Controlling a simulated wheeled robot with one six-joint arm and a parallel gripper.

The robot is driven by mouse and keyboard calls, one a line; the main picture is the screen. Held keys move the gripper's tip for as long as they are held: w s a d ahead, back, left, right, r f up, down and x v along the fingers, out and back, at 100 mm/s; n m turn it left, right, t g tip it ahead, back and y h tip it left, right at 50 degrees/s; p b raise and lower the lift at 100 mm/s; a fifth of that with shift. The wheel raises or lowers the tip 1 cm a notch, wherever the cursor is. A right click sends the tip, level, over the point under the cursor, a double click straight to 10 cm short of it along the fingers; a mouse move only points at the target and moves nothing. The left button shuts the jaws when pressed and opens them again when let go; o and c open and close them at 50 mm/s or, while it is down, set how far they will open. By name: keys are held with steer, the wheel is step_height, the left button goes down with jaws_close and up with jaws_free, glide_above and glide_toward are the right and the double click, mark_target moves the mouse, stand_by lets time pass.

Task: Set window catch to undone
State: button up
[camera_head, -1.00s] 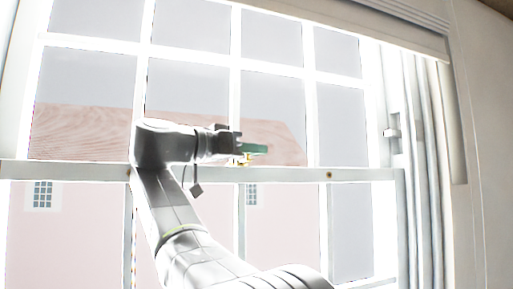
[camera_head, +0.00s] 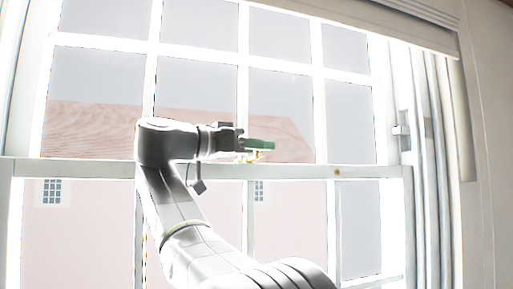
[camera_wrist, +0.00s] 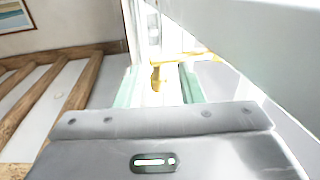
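The brass window catch (camera_head: 250,157) sits on the white meeting rail of the window, partly hidden by my gripper in the head view. In the wrist view the catch (camera_wrist: 157,78) shows a small brass knob or lever between my green fingertips, with a brass bar running right from it. My gripper (camera_head: 261,145) is at the catch, just over the rail. In the wrist view my gripper (camera_wrist: 162,86) is open, with a finger on each side of the knob and bright gaps between. I cannot tell whether either finger touches it.
The white meeting rail (camera_head: 300,171) crosses the window behind my arm. A white fitting (camera_head: 400,130) is on the right frame, beside pale vertical trim. The wrist view shows wooden rails (camera_wrist: 75,90) at left and a framed picture (camera_wrist: 14,14) on the wall.

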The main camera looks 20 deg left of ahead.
steer(key=v, duration=1.4)
steer(key=shift+d, duration=0.1)
steer(key=x, duration=1.4)
